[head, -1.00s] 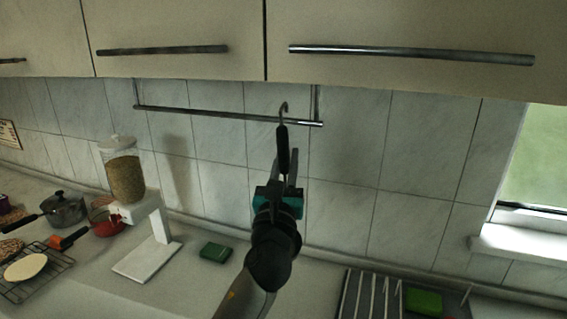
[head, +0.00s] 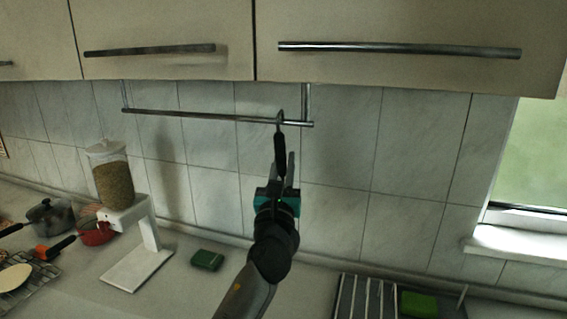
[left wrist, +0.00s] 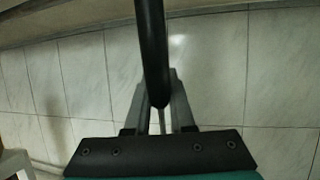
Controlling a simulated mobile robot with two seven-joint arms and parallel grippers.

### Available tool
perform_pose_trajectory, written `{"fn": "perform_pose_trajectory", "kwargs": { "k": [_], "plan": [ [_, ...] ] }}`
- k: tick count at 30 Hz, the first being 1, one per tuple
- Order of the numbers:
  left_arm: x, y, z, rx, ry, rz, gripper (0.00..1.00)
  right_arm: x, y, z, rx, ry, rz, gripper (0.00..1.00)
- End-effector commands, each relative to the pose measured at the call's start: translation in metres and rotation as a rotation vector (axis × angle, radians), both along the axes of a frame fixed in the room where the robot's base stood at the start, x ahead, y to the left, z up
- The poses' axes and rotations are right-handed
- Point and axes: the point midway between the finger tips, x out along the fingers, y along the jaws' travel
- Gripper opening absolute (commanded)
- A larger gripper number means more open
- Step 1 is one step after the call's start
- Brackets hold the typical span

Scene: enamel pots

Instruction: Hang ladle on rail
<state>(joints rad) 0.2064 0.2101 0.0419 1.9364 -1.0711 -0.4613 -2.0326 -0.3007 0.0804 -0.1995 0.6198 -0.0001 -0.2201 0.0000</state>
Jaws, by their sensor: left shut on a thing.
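The metal rail (head: 205,116) hangs below the wall cabinets, in front of the tiled wall. My left gripper (head: 281,178) is shut on the ladle's black handle (head: 280,150) and holds it upright near the rail's right end. The hook (head: 280,117) at the handle's top overlaps the rail in the head view; I cannot tell whether it touches or goes over it. In the left wrist view the handle (left wrist: 153,50) rises between the fingers. The ladle's bowl is hidden. My right gripper is not in view.
Cabinets with long bar handles (head: 400,49) are just above the rail. A grain dispenser (head: 113,180) on a white stand, a green sponge (head: 207,260) and a dish rack (head: 362,298) are on the counter. A window is at right.

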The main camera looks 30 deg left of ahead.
Motion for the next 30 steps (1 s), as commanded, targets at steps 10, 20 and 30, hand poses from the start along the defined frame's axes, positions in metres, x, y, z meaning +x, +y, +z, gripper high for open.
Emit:
{"fn": "perform_pose_trajectory", "kwargs": {
  "k": [10, 20, 30],
  "plan": [
    [-0.0001, -0.0001, -0.0036, 0.002, 0.000, -0.001, 0.00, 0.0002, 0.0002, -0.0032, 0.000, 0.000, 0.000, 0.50],
    [-0.0003, 0.0000, -0.0036, 0.001, -0.001, 0.000, 0.44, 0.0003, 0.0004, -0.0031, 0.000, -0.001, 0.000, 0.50],
    [-0.0002, 0.0000, -0.0044, 0.000, 0.001, 0.000, 0.57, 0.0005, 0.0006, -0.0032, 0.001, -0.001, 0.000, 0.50]
  ]
}}
